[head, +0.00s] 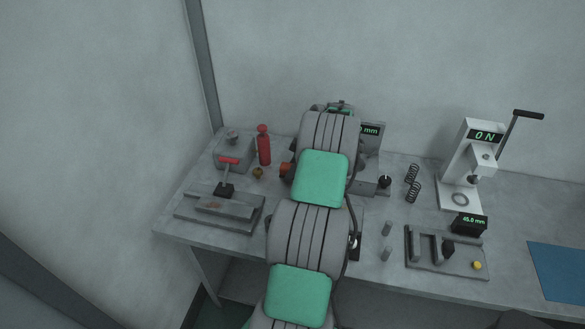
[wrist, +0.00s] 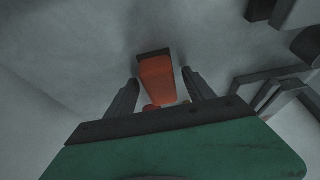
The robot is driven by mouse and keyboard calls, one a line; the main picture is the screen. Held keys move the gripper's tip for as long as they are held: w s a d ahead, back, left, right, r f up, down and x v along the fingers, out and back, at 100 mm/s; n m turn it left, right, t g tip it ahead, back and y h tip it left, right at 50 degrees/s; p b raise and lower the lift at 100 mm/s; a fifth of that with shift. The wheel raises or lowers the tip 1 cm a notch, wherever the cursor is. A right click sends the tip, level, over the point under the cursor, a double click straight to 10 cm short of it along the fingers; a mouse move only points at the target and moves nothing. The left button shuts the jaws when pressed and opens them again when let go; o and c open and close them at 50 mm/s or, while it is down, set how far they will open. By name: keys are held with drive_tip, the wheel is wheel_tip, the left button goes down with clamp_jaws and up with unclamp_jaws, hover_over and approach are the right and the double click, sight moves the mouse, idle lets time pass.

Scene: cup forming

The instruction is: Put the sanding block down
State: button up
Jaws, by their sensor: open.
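The sanding block (wrist: 158,78), an orange block with a dark strip at its far end, lies on the grey surface in the wrist view. My gripper (wrist: 160,76) is open, with one dark finger on each side of the block and a visible gap at both sides. In the head view my arm covers the gripper. A small orange-red piece (head: 285,169) shows at the arm's left edge; I cannot tell if it is the same block.
On the grey bench (head: 385,285), a red bottle (head: 264,146) and a red-handled clamp fixture (head: 215,207) stand left of my arm. Springs (head: 412,181), a white lever press (head: 462,165), a dark gauge fixture (head: 446,257) and a blue mat (head: 562,272) are at the right.

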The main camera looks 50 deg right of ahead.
drive_tip(key=v, duration=1.2)
drive_tip(key=w+a+r+m, duration=0.1)
drive_tip(key=w+a+r, duration=0.25)
drive_tip(key=a, duration=0.65)
drive_tip(key=w+a+r, duration=0.3)
drive_tip(key=w+a, duration=0.1)
drive_tip(key=a, duration=0.5)
drive_tip(key=w+a+r+m, duration=0.1)
drive_tip(key=w+a+r, duration=0.3)
drive_tip(key=a, duration=0.6)
drive_tip(key=s+a+m+h, duration=0.1)
drive_tip(key=s+a, duration=0.3)
drive_tip(key=a, duration=0.9)
drive_tip(key=s+a+f+m, duration=0.1)
drive_tip(key=s+a+f, duration=0.2)
drive_tip(key=s+a, duration=0.4)
drive_tip(key=s, duration=0.3)
drive_tip(key=shift+a+f+g+h, duration=0.25)
drive_tip(key=shift+a+g+h, duration=0.05)
drive_tip(key=shift+h, duration=0.1)
drive_tip(key=shift+s, duration=0.1)
